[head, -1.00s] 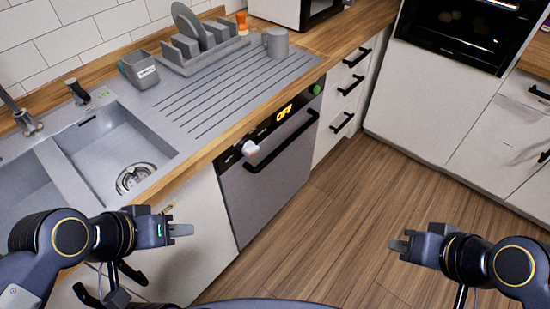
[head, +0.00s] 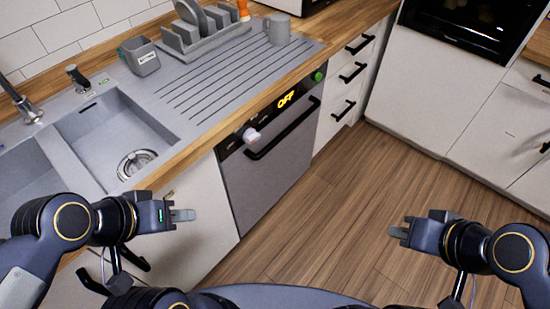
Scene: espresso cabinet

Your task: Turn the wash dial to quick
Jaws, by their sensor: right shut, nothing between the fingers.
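The dishwasher (head: 268,165) has a grey door, shut, with a black bar handle (head: 283,132). A green button (head: 318,76) sits at the strip's right end. The dial's markings are too small to read. My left gripper (head: 188,215) is left of and below the dial in the picture, apart from it; its finger gap cannot be made out. My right gripper (head: 400,232) is shut and empty over the floor, far right of the dial.
A sink (head: 115,125) and ribbed drainboard (head: 225,85) lie above the dishwasher, with a grey mug (head: 277,29), a dish rack (head: 205,45) and a grey caddy (head: 140,57). Drawers with black handles (head: 352,72) stand to the right. The wood floor (head: 330,220) is clear.

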